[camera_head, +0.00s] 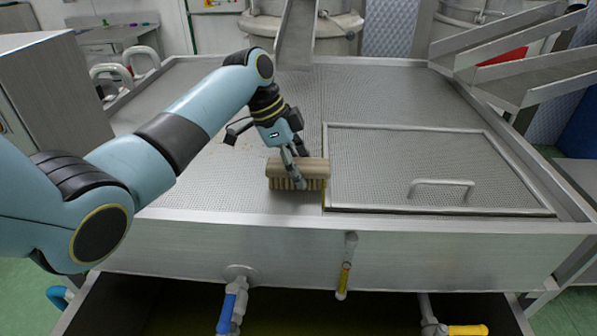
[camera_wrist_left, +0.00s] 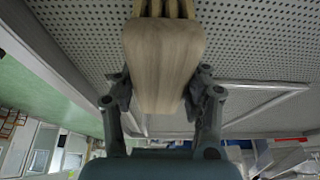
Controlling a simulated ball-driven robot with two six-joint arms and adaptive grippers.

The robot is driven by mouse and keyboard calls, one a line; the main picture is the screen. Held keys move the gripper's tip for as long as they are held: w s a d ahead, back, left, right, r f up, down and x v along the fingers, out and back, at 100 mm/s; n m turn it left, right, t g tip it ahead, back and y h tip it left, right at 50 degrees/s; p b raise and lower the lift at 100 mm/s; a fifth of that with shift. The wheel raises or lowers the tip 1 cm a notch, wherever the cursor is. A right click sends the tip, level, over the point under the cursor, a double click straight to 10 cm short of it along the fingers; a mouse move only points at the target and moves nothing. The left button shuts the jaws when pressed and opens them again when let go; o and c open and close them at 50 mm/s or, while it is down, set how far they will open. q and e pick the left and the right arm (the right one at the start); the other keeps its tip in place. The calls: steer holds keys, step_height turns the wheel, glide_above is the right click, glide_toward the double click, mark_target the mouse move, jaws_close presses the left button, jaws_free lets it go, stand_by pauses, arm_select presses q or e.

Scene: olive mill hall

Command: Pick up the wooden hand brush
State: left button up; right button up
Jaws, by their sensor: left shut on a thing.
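The wooden hand brush (camera_head: 314,169) is at the front of the perforated metal top, with its pale wooden back up and its bristles down. My left gripper (camera_head: 296,172) reaches it from above and is shut on its wooden back. In the left wrist view the brush (camera_wrist_left: 163,62) sits between the two fingers of my left gripper (camera_wrist_left: 160,92), one on each side. I cannot tell whether the bristles touch the metal top. My right gripper is in neither view.
The perforated metal top (camera_head: 240,120) is mostly clear. A framed hatch (camera_head: 400,160) with a raised handle (camera_head: 441,183) lies just right of the brush. A metal chute (camera_head: 297,35) comes down at the back. Sloping metal rails (camera_head: 500,45) stand at the right.

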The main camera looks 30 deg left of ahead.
arm_select(q)
steer(key=shift+c, duration=0.7)
steer(key=shift+r, duration=0.1)
